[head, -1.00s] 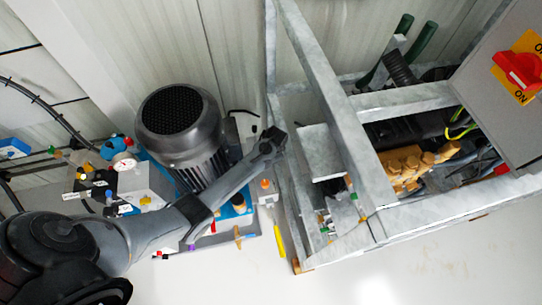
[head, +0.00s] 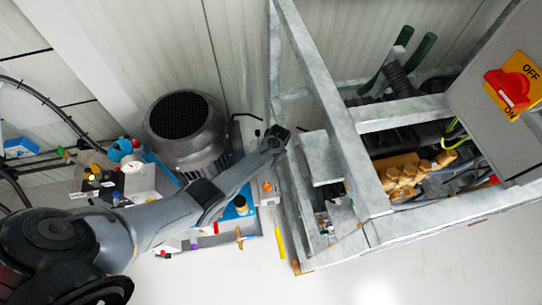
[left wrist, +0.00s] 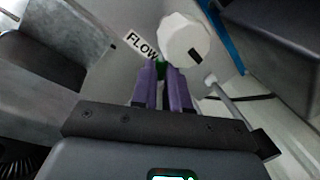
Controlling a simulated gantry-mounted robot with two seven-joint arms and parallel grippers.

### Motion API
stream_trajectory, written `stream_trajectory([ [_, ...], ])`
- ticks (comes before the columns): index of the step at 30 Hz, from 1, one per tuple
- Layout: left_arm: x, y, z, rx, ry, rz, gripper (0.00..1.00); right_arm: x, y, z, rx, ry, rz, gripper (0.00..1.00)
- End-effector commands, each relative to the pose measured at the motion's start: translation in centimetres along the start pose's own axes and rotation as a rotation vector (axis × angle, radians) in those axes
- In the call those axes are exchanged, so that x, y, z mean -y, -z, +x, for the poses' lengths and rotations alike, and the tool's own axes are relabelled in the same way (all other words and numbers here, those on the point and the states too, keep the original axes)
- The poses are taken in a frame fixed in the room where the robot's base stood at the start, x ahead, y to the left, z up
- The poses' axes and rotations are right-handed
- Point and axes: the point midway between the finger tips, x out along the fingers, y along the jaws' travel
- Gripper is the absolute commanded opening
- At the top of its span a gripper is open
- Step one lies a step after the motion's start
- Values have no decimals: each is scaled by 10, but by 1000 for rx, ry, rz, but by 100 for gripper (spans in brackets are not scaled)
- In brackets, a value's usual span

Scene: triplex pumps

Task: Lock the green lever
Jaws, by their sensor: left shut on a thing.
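In the left wrist view, the purple fingers of my left gripper (left wrist: 164,82) are close together around a small green piece (left wrist: 160,69), which looks like the green lever. Only a little green shows; the fingers hide the rest. The piece sits just below a white round fitting (left wrist: 186,40), beside a label reading FLOW (left wrist: 141,45). In the head view, my left gripper (head: 277,134) reaches between the motor and the metal frame. The lever is hidden there by the gripper and arm. My right gripper is in neither view.
A large dark motor (head: 187,128) stands left of the gripper. A grey metal frame (head: 340,150) rises close on its right, with yellow pump parts (head: 405,175) inside. A red rotary switch (head: 510,88) is on a grey cabinet at the right. The pale floor in front is clear.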

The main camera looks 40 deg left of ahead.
Motion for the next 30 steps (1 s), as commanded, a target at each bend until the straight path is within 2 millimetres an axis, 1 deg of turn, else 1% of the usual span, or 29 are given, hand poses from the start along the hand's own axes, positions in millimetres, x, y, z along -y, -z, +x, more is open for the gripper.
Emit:
stream_trajectory([
  [8,0,0,0,1,0,-4,0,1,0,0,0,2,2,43],
  [9,0,0,0,1,0,-4,16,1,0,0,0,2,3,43],
  [14,0,0,0,1,0,-3,40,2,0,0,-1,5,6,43],
  [23,0,0,-1,1,0,-2,40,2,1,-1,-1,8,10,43],
  [26,1,0,-7,1,0,-2,40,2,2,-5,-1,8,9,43],
  [30,1,0,-25,0,0,-1,40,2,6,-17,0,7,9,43],
])
